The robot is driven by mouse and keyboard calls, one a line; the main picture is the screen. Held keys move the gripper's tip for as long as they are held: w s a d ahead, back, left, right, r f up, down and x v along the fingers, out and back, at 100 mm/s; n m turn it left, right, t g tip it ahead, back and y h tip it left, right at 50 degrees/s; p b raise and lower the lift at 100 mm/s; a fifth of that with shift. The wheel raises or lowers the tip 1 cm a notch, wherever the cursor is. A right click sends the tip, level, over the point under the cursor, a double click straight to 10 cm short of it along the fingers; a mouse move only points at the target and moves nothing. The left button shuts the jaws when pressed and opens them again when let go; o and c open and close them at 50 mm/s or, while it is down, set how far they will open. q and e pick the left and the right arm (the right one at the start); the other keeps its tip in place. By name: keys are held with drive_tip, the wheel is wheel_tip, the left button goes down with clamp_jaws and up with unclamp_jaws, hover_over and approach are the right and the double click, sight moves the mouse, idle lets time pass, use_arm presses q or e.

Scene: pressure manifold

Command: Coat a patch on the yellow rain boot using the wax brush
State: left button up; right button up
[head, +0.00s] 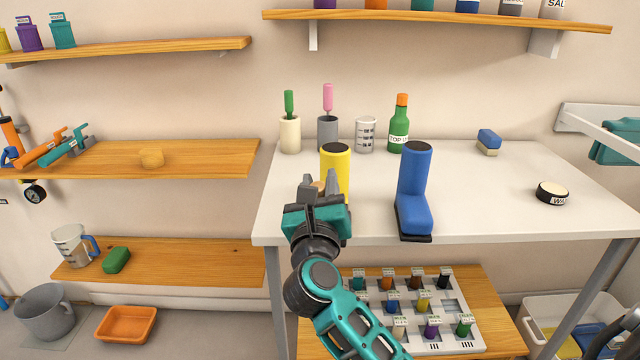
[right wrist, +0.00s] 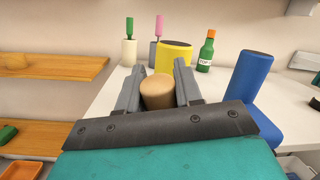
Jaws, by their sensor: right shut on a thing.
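The yellow rain boot (head: 336,158) stands upright on the white table, its lower part hidden behind my right gripper. Its yellow shaft and dark top also show in the right wrist view (right wrist: 174,57). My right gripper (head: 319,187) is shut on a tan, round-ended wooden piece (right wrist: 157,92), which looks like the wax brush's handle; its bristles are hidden. The gripper is in front of the yellow boot; I cannot tell whether the brush touches it. A round black tin with a cream top, labelled WAX (head: 552,193), sits at the table's right. My left gripper is not in view.
A blue boot (head: 414,190) stands just right of the yellow one. A blue-and-tan block (head: 489,140) lies farther right. The table's right middle is clear.

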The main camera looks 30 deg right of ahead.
drive_tip(key=shift+r, duration=0.25)
wheel_tip(320, 180, up, 4)
drive_tip(key=p, duration=0.5)
drive_tip(key=shift+r, duration=0.25)
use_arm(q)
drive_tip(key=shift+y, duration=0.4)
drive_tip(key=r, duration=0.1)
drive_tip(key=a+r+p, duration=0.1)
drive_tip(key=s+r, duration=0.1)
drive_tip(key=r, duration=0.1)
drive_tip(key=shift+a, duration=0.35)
use_arm(e)
drive_tip(key=shift+r, duration=0.5)
use_arm(q)
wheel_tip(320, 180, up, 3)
drive_tip(key=p, duration=0.3)
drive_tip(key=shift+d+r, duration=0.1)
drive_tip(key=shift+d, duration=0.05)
use_arm(e)
wheel_tip(320, 180, up, 3)
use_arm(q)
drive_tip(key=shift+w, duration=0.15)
